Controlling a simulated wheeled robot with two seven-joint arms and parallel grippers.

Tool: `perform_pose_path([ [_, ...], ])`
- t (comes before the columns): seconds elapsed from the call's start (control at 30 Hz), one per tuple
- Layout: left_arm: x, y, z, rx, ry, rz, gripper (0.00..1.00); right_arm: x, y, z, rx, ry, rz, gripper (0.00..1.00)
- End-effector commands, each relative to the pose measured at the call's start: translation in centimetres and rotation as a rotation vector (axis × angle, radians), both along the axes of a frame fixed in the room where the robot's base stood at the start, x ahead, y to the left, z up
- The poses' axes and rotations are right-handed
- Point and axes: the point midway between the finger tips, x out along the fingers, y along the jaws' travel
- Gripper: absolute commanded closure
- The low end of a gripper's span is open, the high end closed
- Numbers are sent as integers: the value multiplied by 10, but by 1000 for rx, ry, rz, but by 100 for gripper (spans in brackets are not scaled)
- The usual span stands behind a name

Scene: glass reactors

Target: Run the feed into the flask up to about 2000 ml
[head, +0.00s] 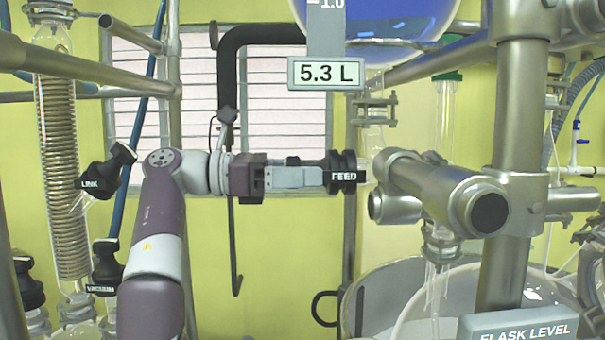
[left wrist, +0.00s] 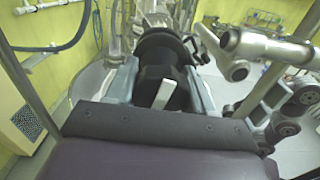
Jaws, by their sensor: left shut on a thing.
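The black feed knob (head: 343,172), labelled FEED, sits at mid-height in the head view. My left gripper (head: 325,175) comes in from the left and is shut on it. In the left wrist view the black knob (left wrist: 160,82) with a white mark lies between the two fingers. The glass feed vessel (head: 385,18) with blue liquid is above, and its readout (head: 326,73) shows 5.3 L. The large glass flask (head: 400,290) is below right, partly hidden by the steel frame. Its FLASK LEVEL sign (head: 525,330) is cut off at the bottom edge, so no value shows. My right gripper is not in view.
Black knobs labelled LINK (head: 105,172) and VACUUM (head: 106,270) stand left of my left arm. A thick steel post (head: 520,120) with clamps and cross-bars stands at the right. A coiled glass condenser (head: 62,170) is at the far left.

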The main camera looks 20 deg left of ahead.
Motion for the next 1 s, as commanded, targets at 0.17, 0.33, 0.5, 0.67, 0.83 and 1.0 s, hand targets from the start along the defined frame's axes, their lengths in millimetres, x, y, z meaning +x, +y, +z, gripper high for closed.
perform_pose_path([
  [0.17,1,0,-3,17,-22,-3,78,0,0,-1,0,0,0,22],
  [0.33,1,0,-3,22,-31,-3,78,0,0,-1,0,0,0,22],
  [0.5,1,0,-4,21,-30,-3,78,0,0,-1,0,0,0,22],
  [0.67,1,0,-4,21,-29,-4,34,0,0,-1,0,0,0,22],
  [0.83,0,0,-2,20,-32,-2,22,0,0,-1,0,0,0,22],
  [1.0,0,2,-1,19,-33,-1,22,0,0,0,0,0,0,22],
])
